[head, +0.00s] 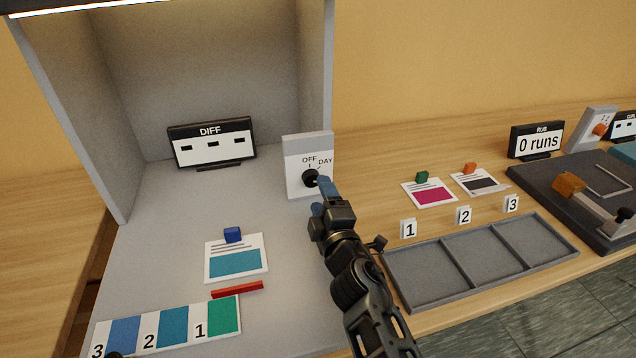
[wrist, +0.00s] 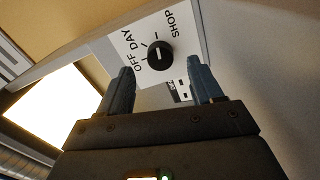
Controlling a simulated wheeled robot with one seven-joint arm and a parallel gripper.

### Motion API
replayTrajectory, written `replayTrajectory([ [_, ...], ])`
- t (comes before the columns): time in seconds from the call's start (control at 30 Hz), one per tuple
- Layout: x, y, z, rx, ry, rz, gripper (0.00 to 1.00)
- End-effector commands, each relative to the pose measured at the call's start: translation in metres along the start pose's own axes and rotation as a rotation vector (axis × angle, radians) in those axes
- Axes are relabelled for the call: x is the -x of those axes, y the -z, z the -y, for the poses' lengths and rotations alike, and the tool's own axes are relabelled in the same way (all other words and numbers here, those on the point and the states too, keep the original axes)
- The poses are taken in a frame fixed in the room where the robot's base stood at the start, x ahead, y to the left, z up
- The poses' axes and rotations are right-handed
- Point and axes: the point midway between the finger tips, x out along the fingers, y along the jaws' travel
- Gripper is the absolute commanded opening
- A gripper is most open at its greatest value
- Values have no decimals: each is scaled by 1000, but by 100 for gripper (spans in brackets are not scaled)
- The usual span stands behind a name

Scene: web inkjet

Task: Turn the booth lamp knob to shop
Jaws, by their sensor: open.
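The booth lamp knob (head: 310,177) is a round black dial on a white-faced panel (head: 309,150) at the booth's right side. In the wrist view the knob (wrist: 159,55) sits between labels OFF, DAY and SHOP. It has a short white mark; which label this points to I cannot tell for sure. My gripper (head: 322,194) is in front of the panel, close to the knob. In the wrist view its two blue fingers (wrist: 160,68) are apart, one to each side of the knob in the picture, with nothing between them. In the head view SHOP is hidden by my gripper.
The grey booth (head: 230,60) has a bright lamp strip (head: 90,8) on top and a DIFF display (head: 211,145) inside. A cyan print card (head: 236,262), a red bar (head: 238,289) and a numbered colour strip (head: 170,326) lie on its floor. A tray (head: 405,281) stands right of my arm.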

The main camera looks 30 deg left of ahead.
Motion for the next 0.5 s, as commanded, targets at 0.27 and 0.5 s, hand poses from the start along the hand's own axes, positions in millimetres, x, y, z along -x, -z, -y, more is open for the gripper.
replayTrajectory([
  [0.27,29,0,-1,-1,1,1,65],
  [0.5,32,0,0,-2,0,0,65],
])
